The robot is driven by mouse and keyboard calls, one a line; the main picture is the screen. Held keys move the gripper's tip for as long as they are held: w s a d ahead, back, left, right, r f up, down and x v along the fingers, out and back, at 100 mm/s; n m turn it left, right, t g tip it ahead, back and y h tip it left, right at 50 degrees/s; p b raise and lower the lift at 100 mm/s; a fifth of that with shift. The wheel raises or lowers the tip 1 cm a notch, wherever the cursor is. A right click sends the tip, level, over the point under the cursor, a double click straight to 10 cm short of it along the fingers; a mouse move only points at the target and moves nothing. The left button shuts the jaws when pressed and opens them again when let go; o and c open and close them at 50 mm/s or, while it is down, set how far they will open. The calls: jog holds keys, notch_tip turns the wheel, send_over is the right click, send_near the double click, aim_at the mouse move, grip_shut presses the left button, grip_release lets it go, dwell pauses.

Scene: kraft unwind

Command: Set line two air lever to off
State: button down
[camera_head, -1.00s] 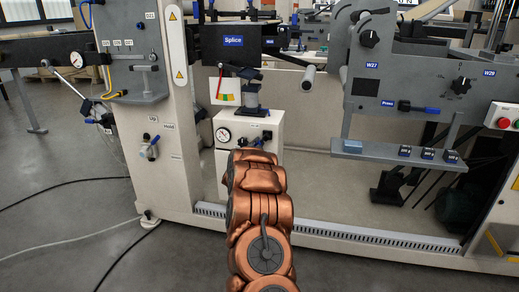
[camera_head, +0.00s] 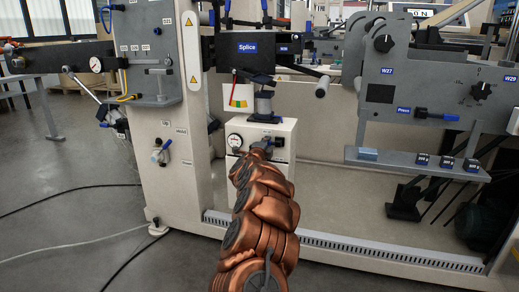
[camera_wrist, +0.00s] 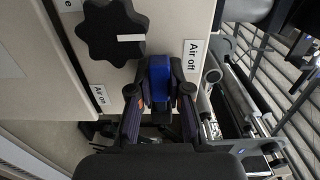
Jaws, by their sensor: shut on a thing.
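The line two air lever (camera_wrist: 160,72) is a blue handle in the wrist view. My gripper (camera_wrist: 160,94) is shut on it, one dark finger on each side. The lever points down in the picture, between an "Air on" label (camera_wrist: 98,95) at lower left and an "Air off" label (camera_wrist: 194,53) at upper right. In the head view my copper-coloured arm reaches to the front of a pale box (camera_head: 284,170) with a round gauge (camera_head: 235,140). The arm hides much of the gripper and lever there.
A black lobed knob (camera_wrist: 108,31) with a white mark sits close to the lever, left of it in the wrist view. Metal rollers and rails (camera_wrist: 237,105) lie to the right. In the head view a pale machine column (camera_head: 180,120) stands left of the box.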

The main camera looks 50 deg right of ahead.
jog(key=shift+s+d, duration=0.15)
dwell(0.4)
jog(key=c, duration=1.4)
grip_release()
jog(key=o, duration=0.3)
jog(key=shift+r, duration=0.1)
jog(key=shift+a, duration=0.2)
jog(key=shift+v, duration=5.9)
